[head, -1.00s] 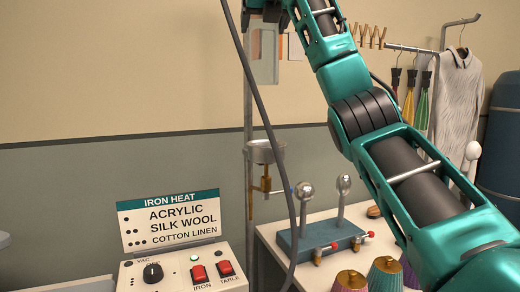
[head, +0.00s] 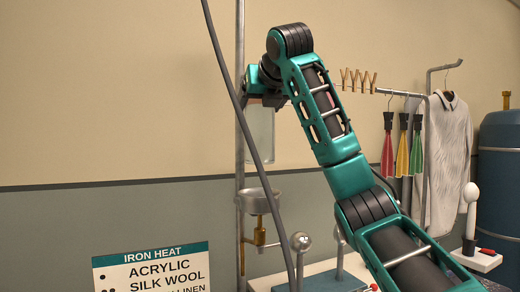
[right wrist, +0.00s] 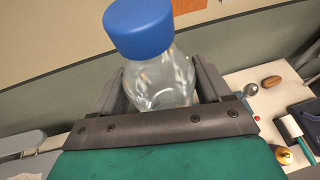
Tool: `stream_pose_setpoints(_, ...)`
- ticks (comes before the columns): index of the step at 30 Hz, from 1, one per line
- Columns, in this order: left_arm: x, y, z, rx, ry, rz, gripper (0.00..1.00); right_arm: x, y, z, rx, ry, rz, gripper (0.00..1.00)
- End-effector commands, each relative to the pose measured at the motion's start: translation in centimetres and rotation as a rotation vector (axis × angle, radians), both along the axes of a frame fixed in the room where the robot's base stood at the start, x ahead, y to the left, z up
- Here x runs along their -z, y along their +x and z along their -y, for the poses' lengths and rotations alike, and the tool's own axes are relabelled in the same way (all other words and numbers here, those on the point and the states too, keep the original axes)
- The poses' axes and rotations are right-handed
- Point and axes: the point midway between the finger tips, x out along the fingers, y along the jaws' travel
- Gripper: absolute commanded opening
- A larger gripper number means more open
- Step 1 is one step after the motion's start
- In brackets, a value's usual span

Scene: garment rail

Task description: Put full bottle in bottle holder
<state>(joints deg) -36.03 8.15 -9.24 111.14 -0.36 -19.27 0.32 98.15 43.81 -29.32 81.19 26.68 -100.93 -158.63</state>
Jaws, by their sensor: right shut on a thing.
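My right gripper (head: 262,102) is shut on a clear bottle (head: 261,132), which hangs below it in the head view, in front of the wall by the pole. In the right wrist view the bottle (right wrist: 160,82) sits between the two dark fingers (right wrist: 165,95), with its blue cap (right wrist: 139,28) toward the camera. The bottle holder (head: 258,203) appears to be the round metal cup clamped to the pole with a brass fitting. The bottle's lower end is above the holder and apart from it in the picture. My left gripper is not in view.
A thin upright pole (head: 240,100) and a dark cable (head: 243,125) run close by the holder. The iron heat sign (head: 150,268) stands at lower left. Hanging clothes (head: 447,150) are at right.

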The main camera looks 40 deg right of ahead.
Motion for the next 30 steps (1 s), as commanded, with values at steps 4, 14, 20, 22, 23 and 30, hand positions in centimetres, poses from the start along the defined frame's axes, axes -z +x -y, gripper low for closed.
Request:
stream_pose_setpoints(4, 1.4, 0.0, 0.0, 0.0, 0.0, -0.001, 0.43, 3.5, -0.1, 0.0, 0.0, -0.001, 0.005, 0.19)
stream_pose_setpoints(14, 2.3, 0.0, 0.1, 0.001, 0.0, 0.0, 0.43, 6.5, -0.1, 0.0, -0.001, -0.002, 0.006, 0.19)
stream_pose_setpoints(20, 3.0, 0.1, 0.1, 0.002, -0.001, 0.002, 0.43, 8.7, -0.1, 0.0, 0.0, 0.0, 0.008, 0.19)
stream_pose_setpoints(22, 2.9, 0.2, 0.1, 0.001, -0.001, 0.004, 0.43, 8.8, -0.1, 0.0, 0.0, 0.0, 0.008, 0.19)
stream_pose_setpoints(23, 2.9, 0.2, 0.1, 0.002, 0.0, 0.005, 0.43, 8.8, -0.1, 0.0, -0.001, 0.0, 0.009, 0.19)
stream_pose_setpoints(30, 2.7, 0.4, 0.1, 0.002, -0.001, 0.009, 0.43, 8.9, -0.1, 0.0, 0.0, 0.0, 0.008, 0.19)
